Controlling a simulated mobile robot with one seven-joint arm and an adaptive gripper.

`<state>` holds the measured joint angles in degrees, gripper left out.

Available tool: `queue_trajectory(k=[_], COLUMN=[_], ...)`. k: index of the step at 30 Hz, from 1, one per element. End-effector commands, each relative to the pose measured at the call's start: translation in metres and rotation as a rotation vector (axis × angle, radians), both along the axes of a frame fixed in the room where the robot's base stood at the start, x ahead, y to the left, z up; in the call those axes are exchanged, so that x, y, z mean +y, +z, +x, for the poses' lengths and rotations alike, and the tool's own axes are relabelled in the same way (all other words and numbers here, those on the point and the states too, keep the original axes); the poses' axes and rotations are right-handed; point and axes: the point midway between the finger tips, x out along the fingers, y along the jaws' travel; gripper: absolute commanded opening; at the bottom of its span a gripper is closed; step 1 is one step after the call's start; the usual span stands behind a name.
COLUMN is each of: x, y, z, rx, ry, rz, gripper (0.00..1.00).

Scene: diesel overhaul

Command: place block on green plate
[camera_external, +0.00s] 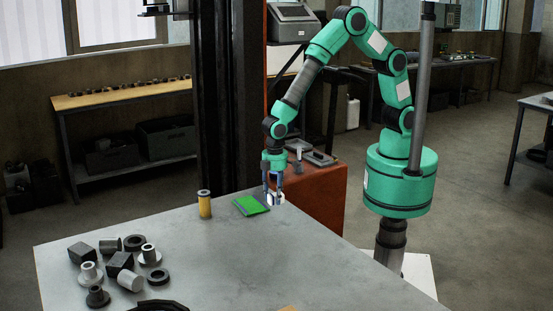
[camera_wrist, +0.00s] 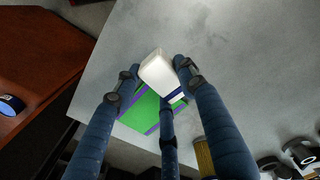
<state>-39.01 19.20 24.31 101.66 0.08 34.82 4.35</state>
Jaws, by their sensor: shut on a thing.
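A white block (camera_wrist: 158,70) is held between the blue fingers of my gripper (camera_wrist: 160,80) in the wrist view. In the external view the block (camera_external: 275,202) shows white at the fingertips of my gripper (camera_external: 274,196), just right of the green plate. The green plate (camera_external: 250,205) lies flat near the table's back edge. In the wrist view the plate (camera_wrist: 137,113), green with purple stripes, lies partly behind the block and fingers. The block is at the plate's end; I cannot tell whether it is touching the plate or above it.
A yellow cylinder (camera_external: 205,205) stands left of the plate on the grey table (camera_external: 240,255). Several metal parts (camera_external: 120,262) are clustered at the table's left. An orange-red cabinet (camera_external: 318,190) stands behind the table's right edge. The table's middle is clear.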

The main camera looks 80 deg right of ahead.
Motion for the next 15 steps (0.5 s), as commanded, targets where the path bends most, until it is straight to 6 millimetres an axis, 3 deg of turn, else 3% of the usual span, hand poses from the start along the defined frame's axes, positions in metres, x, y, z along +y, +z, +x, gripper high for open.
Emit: queue_trajectory(k=[9,15], x=[-0.079,-0.113], y=[0.004,0.006], z=[-0.007,-0.015], rx=[0.000,0.001], ry=[0.104,0.159], rz=[0.001,0.002], gripper=[0.12,0.12])
